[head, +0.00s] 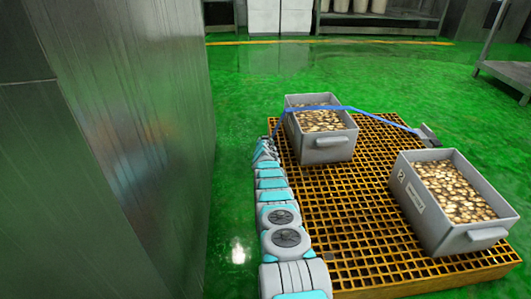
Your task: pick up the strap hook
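A blue strap (345,108) runs over the far grey bin. Its right end meets a small grey metal piece (428,136) at the platform's far right edge; whether this is the hook or a buckle is too small to tell. Its left end comes down beside the far end of my arm, where no hook can be made out. My gripper (265,146) is at that far end, at the platform's left edge, close to the strap's left end. Its fingers are too small and hidden to show whether they are open or hold anything.
A yellow grated platform (345,215) carries the far grey bin (327,150) and a nearer grey bin (440,222), both filled with brownish pieces. A tall metal wall (120,130) stands close on the left. Green floor is clear behind the platform. A metal rack (505,70) stands at right.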

